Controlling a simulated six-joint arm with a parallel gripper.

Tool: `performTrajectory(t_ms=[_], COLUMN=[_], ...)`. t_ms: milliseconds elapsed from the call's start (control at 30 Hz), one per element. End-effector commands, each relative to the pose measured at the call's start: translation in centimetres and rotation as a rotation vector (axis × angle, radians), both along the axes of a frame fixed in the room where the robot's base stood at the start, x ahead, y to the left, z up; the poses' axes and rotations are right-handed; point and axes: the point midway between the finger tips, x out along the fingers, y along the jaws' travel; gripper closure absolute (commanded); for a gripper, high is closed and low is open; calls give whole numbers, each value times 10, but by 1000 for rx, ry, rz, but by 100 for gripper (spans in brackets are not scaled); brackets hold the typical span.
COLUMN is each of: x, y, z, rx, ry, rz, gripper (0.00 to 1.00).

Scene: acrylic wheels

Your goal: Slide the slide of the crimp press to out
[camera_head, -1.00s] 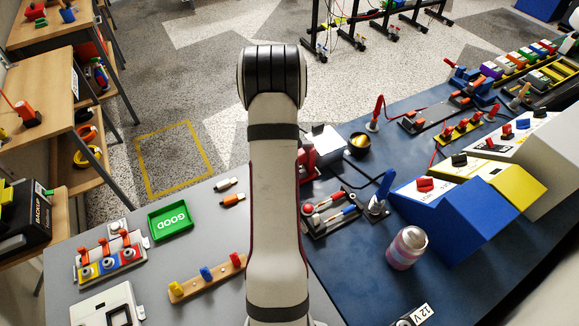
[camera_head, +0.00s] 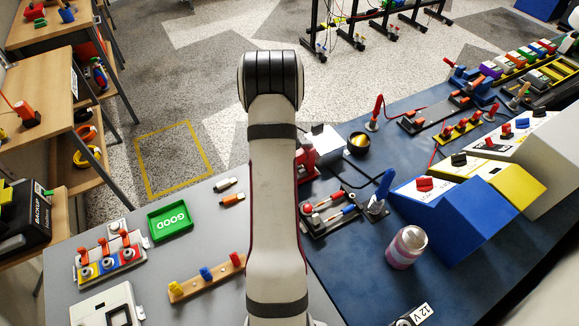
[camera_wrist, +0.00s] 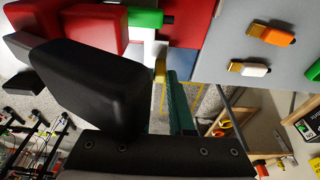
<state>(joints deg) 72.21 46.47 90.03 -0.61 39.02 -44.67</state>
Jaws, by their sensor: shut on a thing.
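The crimp press appears to be the red device (camera_head: 306,160) mostly hidden behind my arm in the head view. In the wrist view its red body (camera_wrist: 95,28) fills the upper left, beside a pale strip (camera_wrist: 143,35). My gripper (camera_wrist: 157,78) shows only in the wrist view, with a broad black finger on the left and a narrow green part on the right. It is shut on a small yellowish piece (camera_wrist: 160,68), apparently the slide's knob. The black finger hides most of the contact and the slide's travel.
A green cylinder (camera_wrist: 145,17) with a dark tip lies close to the fingers. Two small connectors, one orange (camera_head: 232,199) and one white (camera_head: 226,184), lie left of my arm. A green GOOD tray (camera_head: 170,221) is farther left. A dark bowl (camera_head: 360,144) stands right of the press.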

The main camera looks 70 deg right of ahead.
Motion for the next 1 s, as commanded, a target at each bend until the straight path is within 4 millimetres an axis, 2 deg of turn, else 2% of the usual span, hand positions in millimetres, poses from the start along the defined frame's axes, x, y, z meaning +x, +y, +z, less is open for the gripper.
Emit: performTrajectory(t_ms=[1000], x=[27], y=[27], z=[1], rx=[0], ry=[0], rz=[1], gripper=[100])
